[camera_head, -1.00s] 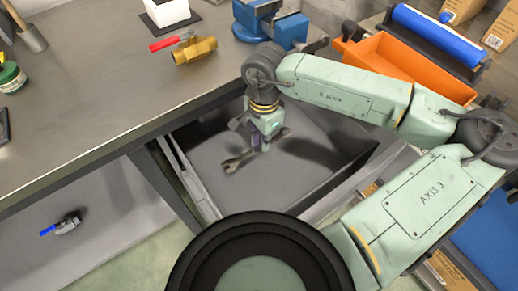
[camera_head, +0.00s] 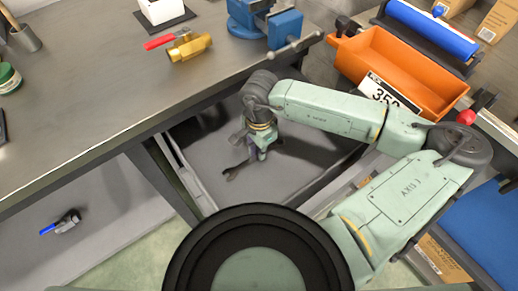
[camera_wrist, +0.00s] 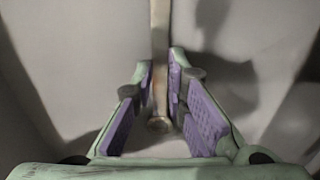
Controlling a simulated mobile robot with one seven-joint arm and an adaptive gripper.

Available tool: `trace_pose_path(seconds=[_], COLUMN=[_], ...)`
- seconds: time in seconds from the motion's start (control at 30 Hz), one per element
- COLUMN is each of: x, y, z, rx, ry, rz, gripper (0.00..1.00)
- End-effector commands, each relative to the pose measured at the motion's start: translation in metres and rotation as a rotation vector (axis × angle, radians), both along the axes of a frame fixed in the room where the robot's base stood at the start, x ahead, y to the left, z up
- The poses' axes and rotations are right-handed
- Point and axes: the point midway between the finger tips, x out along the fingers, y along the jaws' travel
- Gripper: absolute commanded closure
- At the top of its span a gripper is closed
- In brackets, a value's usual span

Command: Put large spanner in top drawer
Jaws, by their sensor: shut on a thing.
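The large spanner (camera_head: 238,170) is a dark metal tool with an open jaw at its near left end. My gripper (camera_head: 256,156) is shut on its shaft, inside the outline of the open top drawer (camera_head: 205,200). In the wrist view the spanner (camera_wrist: 159,45) runs between the purple pads of my gripper (camera_wrist: 163,95), with a round end near the palm. The grey drawer floor shows behind it. I cannot tell whether the spanner touches the floor. My arm hides part of the drawer's right side.
The workbench top (camera_head: 90,90) lies left of the drawer, its edge close to my arm. A blue vise (camera_head: 283,28) and a brass valve with a red handle (camera_head: 188,46) stand on it. An orange bin (camera_head: 395,70) is at the upper right. A blue-handled valve (camera_head: 62,222) lies lower left.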

Motion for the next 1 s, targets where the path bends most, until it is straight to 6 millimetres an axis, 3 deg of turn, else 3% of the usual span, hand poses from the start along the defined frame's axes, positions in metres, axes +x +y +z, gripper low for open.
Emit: trace_pose_path(seconds=[0.3,0.73,1.0], x=[0.0,0.0,0.002], y=[0.0,0.0,-0.001], z=[0.0,0.007,0.059], rx=[0.0,0.001,-0.003], ry=[0.0,-0.002,-0.006], rz=[0.0,0.0,0.001], gripper=[0.67,0.67,0.67])
